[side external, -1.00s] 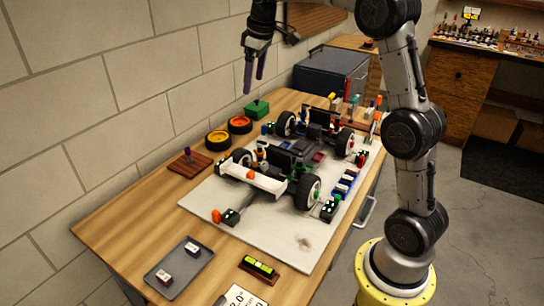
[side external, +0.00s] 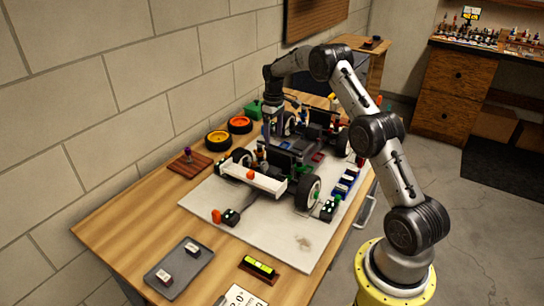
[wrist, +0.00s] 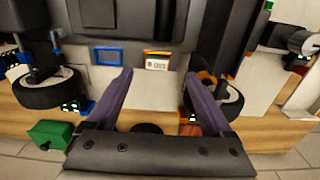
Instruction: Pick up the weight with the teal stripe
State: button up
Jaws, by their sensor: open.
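I cannot make out a teal stripe on anything at this size. Two small pale-topped blocks, one at the back (side external: 192,249) and one at the front (side external: 165,276), lie in a grey tray (side external: 187,271) at the near left of the table; they may be weights. My gripper (side external: 271,133) is pointed down over the rear of the RC car, well away from that tray. In the wrist view its two purple fingers (wrist: 160,88) are spread apart with nothing between them. A small orange-framed display (wrist: 157,61) and a blue frame (wrist: 108,56) show beyond the fingertips.
The RC car (side external: 270,183) stands on a white board (side external: 290,240) in the table's middle. Orange-yellow wheels (side external: 218,140), a green box (wrist: 50,133) and a wooden block with a purple-topped tool (side external: 188,163) are near the wall. A yellow-green level (side external: 259,266) lies at the front.

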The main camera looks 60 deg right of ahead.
jog(key=shift+s+d+f, duration=0.1)
jog(key=shift+d+f, duration=0.05)
jog(key=shift+f, duration=1.6)
jog(key=shift+d+f, duration=0.1)
jog(key=shift+f, duration=1.65)
grip_shut()
